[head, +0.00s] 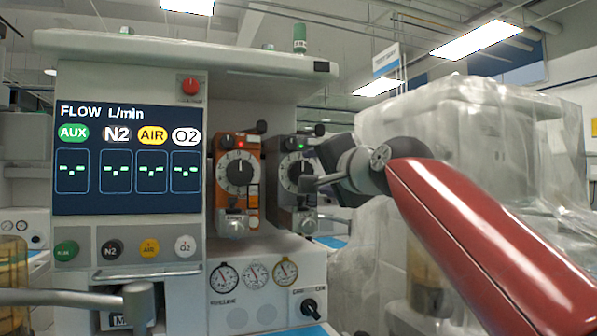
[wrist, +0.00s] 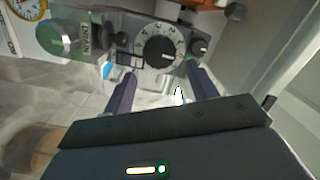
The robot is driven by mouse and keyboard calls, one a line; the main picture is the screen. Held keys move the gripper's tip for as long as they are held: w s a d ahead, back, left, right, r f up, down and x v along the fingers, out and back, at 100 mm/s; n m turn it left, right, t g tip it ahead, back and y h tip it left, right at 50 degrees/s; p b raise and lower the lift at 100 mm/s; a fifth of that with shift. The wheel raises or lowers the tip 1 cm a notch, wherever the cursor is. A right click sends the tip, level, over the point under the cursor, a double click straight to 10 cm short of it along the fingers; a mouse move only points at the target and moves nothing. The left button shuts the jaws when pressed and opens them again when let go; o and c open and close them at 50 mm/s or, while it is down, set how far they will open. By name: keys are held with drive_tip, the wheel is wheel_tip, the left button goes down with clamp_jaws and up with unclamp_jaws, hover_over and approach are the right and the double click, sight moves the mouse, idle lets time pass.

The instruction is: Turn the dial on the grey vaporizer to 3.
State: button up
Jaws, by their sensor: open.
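The grey vaporizer (head: 286,212) is mounted on the machine to the right of the orange one. Its dial (head: 297,172) has a black centre on a pale numbered face, partly covered by my gripper in the head view. In the wrist view the dial (wrist: 160,50) faces me in full, tilted, with its black knob in the middle; I cannot tell its setting. My gripper (wrist: 163,86) is open and empty. Its two fingers point toward the dial, one to each lower side, apart from the knob. In the head view my gripper (head: 318,181) is just right of the dial.
The orange vaporizer (head: 238,180) stands close on the left. The flow screen (head: 127,160) is further left, and gauges (head: 256,277) sit below. A plastic-covered machine (head: 460,150) stands behind my arm on the right. A green round part (wrist: 62,38) is beside the vaporizer in the wrist view.

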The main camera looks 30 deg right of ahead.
sight(306, 172)
drive_tip(key=w, duration=0.1)
drive_tip(key=w+p, duration=0.1)
drive_tip(key=w, duration=0.2)
drive_tip(key=shift+w+d+r+p, duration=0.1)
drive_tip(key=shift+w+d+p, duration=0.2)
drive_tip(key=shift+w+d, duration=0.25)
drive_tip(key=shift+w, duration=0.5)
drive_tip(key=c, duration=0.7)
